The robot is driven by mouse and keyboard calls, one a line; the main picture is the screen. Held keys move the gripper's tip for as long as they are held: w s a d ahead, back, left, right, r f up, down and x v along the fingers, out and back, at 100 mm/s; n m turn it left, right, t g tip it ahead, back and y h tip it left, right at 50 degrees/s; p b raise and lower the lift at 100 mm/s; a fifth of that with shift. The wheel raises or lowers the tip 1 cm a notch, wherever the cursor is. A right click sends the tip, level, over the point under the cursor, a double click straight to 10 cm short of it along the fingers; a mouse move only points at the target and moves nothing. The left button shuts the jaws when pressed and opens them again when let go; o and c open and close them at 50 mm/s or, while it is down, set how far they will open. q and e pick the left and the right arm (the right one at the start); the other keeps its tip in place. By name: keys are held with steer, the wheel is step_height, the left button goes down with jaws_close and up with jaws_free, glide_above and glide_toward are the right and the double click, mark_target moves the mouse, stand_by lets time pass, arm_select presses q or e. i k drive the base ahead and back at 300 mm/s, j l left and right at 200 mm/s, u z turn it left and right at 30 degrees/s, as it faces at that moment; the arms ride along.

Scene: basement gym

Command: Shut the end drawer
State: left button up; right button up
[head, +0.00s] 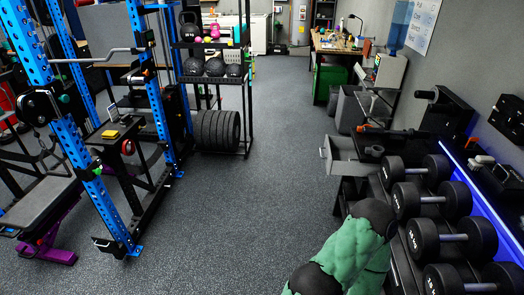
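The end drawer (347,156) is a grey open-topped box at the far end of the dumbbell row, right of centre in the head view. It sticks out to the left into the aisle, with its front panel (328,155) facing left and a small handle on it. The drawer stands open. I cannot make out anything inside it. Neither of my grippers is in view.
Several black dumbbells (435,198) lie on the rack at right. Grey bins (350,108) stand beyond the drawer. The aisle floor (255,195) is clear. A blue power rack (160,95) and weight shelf (245,80) stand left of it.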

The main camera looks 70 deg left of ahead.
mark_target(337, 150)
steer(key=j+u, duration=0.2)
steer(key=u, duration=0.2)
steer(key=j+u, duration=0.45)
steer(key=u, duration=0.3)
steer(key=j+u, duration=0.2)
steer(key=u, duration=0.2)
steer(key=i+j+z, duration=0.35)
steer(key=i+j, duration=0.6)
steer(key=i, duration=0.4)
steer(key=i+j+z, duration=0.35)
steer(key=i+j, duration=0.9)
steer(key=j, duration=0.05)
